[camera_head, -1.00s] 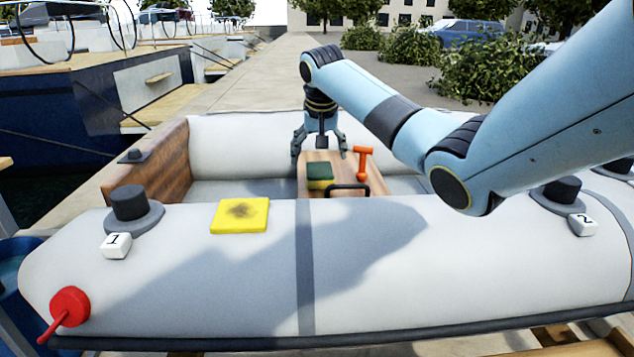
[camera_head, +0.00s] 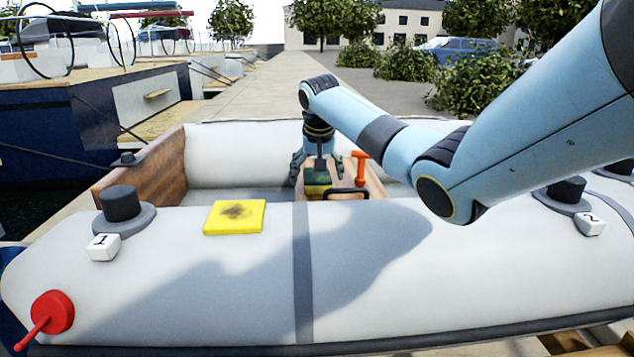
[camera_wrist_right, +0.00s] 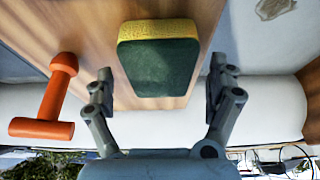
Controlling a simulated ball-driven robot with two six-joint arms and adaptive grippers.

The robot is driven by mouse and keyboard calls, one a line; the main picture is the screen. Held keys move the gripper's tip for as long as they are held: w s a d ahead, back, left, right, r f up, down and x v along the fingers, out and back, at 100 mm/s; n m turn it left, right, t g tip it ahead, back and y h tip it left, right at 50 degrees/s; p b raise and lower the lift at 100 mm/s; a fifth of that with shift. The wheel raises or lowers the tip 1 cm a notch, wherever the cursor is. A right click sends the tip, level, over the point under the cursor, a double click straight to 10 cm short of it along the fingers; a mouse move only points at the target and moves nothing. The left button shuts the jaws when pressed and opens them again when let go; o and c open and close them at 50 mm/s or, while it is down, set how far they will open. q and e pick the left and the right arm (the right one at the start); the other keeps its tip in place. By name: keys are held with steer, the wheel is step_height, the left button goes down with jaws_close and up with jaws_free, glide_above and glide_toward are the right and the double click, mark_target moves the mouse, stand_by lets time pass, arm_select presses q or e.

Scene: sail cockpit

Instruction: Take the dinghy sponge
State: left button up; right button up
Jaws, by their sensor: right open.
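The sponge (camera_head: 316,182), yellow with a dark green scouring face, lies on a wooden board in the dinghy; it shows large in the right wrist view (camera_wrist_right: 160,66). My right gripper (camera_head: 317,170) is open over it. In the right wrist view the fingertips (camera_wrist_right: 161,78) lie to either side of the sponge, with a gap on each side; I cannot tell their exact height above the board. A flat yellow pad (camera_head: 235,217) with a dark stain lies apart on the near grey tube. My left gripper is not in view.
An orange hammer-shaped tool (camera_head: 361,168) stands close right of the sponge on the wooden board (camera_head: 374,183). A black handle (camera_head: 347,193) is in front. The near tube (camera_head: 400,270) carries dark fittings, labels 1 and 2, and a red knob (camera_head: 52,312).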

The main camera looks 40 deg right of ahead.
steer(key=shift+f+p, duration=0.3)
steer(key=shift+p, duration=0.05)
stand_by(0.6)
steer(key=c, duration=0.8)
